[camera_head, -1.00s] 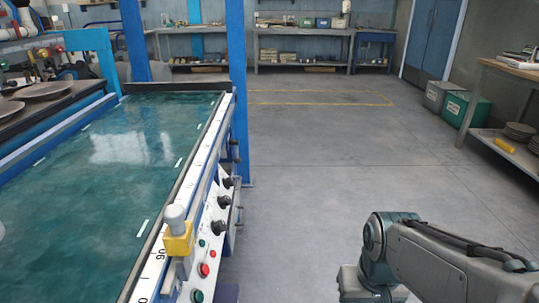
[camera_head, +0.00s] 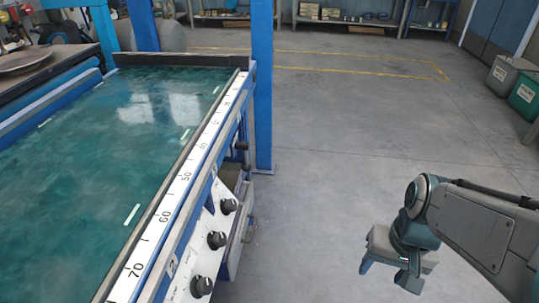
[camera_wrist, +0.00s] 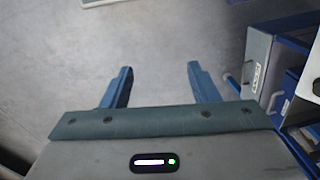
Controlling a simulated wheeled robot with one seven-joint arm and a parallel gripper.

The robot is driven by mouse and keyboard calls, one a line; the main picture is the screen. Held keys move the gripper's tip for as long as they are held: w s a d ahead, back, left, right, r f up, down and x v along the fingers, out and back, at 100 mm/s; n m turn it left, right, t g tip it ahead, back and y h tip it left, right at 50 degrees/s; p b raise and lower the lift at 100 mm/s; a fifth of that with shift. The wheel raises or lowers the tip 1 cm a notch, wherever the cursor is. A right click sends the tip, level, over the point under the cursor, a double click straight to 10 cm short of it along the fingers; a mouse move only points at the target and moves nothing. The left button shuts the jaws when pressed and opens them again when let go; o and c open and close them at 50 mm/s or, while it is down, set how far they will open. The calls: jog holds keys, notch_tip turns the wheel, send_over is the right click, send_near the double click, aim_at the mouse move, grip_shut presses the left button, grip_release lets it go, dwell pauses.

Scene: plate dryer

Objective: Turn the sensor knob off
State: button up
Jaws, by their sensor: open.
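Several black round knobs stick out from the white sloping side panel (camera_head: 186,270) of the table in the head view: an upper knob (camera_head: 228,206), a middle knob (camera_head: 216,240) and a lower knob (camera_head: 202,286). I cannot read labels that tell which is the sensor knob, or its setting. My gripper (camera_head: 388,278) is at the lower right, over bare floor, well apart from the panel. In the wrist view my gripper (camera_wrist: 159,70) is open, with nothing between its two blue-grey fingers.
A green-topped table (camera_head: 130,130) with a numbered white scale (camera_head: 160,220) fills the left. A blue post (camera_head: 262,90) stands at its far corner. A dark handle (camera_head: 241,147) juts from its side. Grey bin (camera_head: 507,75) and green bin (camera_head: 526,95) stand far right. Floor between is clear.

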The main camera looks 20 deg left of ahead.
jog(key=a+f+m+g+y, duration=0.3)
jog(key=a+f+m+y, duration=0.1)
jog(key=a, duration=0.4)
jog(key=m+t+y, duration=0.5)
jog(key=m+y, duration=0.8)
jog(key=m, duration=0.4)
send_near(234, 205)
jog(key=a+b, duration=0.1)
jog(key=a, duration=0.1)
jog(key=a+b, duration=0.1)
jog(key=a, duration=0.2)
jog(key=a+b, duration=0.1)
jog(key=a, duration=0.2)
jog(key=shift+w, duration=0.35)
jog(key=c, duration=1)
